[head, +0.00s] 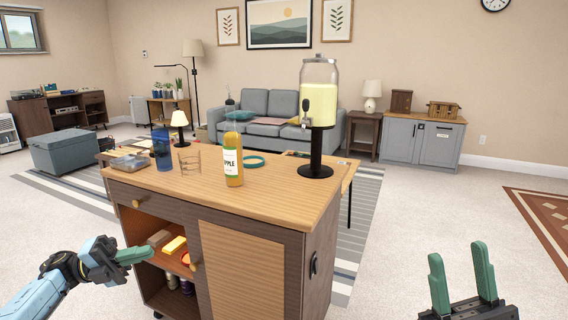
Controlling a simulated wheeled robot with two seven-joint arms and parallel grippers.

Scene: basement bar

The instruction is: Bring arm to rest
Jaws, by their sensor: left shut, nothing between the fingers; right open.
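My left gripper (134,256) is at the lower left, beside the open shelf of the wooden cabinet (255,197). Its green fingers are together with nothing seen between them. Whether it touches the cabinet I cannot tell. My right gripper (461,274) is at the lower right, fingers pointing up and spread apart, empty, over the carpet and clear of the cabinet. On the cabinet top stand an apple juice bottle (233,165), a blue cup (162,150), a clear glass (189,162), a teal ring (254,161) and a drink dispenser (318,107).
A clear container (130,162) sits at the top's left end. The open shelf holds a yellow item (174,245) and other small items. A grey sofa (285,108) and a grey sideboard (417,141) stand behind. Carpet right of the cabinet is free.

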